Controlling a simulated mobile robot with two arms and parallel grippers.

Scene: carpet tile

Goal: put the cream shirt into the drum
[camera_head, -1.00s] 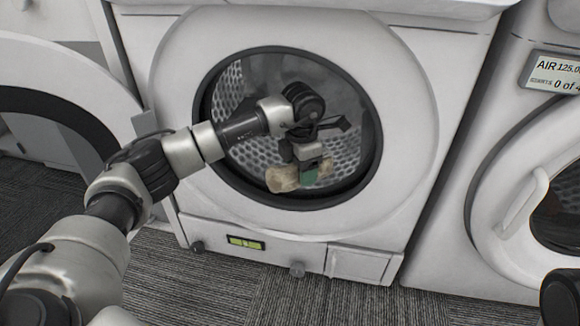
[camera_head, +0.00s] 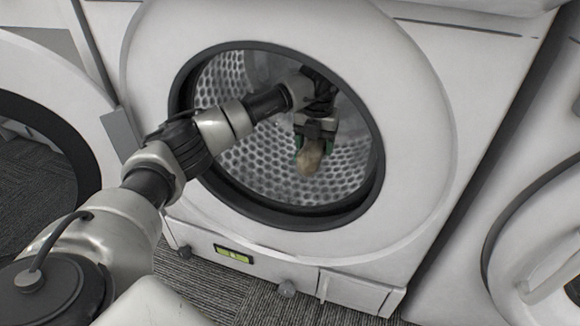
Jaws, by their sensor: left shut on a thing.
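My left gripper (camera_head: 312,143) reaches through the round opening of the middle machine. It is shut on the cream shirt (camera_head: 311,160), a small tan bundle that hangs between the green-tipped fingers. The shirt shows in front of the drum's (camera_head: 255,158) perforated metal wall. I cannot tell whether it touches the drum wall. My wrist hides part of the upper drum. My right gripper is not in view.
The open door (camera_head: 62,95) of the middle machine stands at the left. The dark rim (camera_head: 228,190) of the opening surrounds my forearm. Another machine (camera_head: 540,230) with a closed door stands at the right. Grey carpet (camera_head: 210,280) lies below.

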